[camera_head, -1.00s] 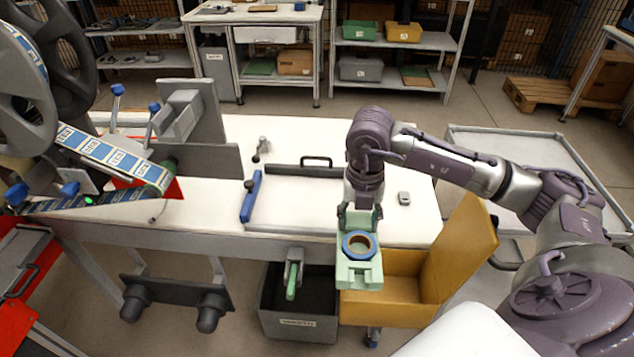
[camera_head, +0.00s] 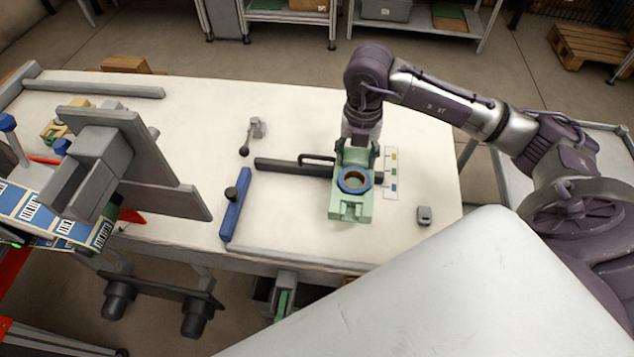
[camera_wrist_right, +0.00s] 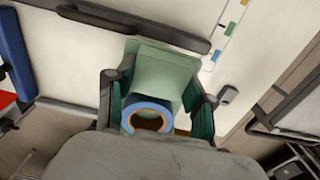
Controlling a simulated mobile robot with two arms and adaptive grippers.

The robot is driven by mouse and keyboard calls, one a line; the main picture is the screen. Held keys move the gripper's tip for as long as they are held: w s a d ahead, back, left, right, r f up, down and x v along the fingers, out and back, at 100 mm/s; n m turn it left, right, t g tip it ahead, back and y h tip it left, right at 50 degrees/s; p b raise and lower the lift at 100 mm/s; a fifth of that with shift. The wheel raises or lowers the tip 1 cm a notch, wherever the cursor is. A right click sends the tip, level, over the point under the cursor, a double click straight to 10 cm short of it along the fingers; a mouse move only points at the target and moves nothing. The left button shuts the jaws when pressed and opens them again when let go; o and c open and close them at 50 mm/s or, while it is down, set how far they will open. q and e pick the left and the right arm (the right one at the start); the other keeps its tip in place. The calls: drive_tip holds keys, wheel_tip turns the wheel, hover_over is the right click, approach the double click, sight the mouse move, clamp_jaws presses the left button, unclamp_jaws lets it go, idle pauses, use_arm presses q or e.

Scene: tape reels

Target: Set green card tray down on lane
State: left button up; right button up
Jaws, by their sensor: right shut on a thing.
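The green card tray (camera_head: 349,207) is pale green and holds a ring-shaped roll (camera_head: 354,180) with a blue outside and a tan inside. My right gripper (camera_head: 357,152) is shut on the tray's far end, over the white table (camera_head: 300,215). In the right wrist view the gripper's dark fingers stand on both sides of the green tray (camera_wrist_right: 163,75), with the blue roll (camera_wrist_right: 147,107) close to the palm. I cannot tell whether the tray touches the table. No marked lane can be made out for certain. My left gripper is not in view.
A dark bar with a handle (camera_head: 290,167) lies left of the tray, and a blue bar (camera_head: 235,205) lies further left. A small grey block (camera_head: 424,215) is to the right. A card strip with coloured marks (camera_head: 392,172) lies beside the tray. Grey machine plates (camera_head: 140,160) stand at left.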

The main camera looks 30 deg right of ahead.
drive_tip(key=p, duration=0.1)
hover_over(317, 190)
wheel_tip(317, 190, down, 5)
drive_tip(key=shift+r, duration=0.1)
wheel_tip(317, 190, down, 3)
drive_tip(key=shift+f+p, duration=0.2)
drive_tip(key=shift+p, duration=0.3)
drive_tip(key=shift+f, duration=0.35)
drive_tip(key=shift+f, duration=0.1)
drive_tip(key=o, duration=1.3)
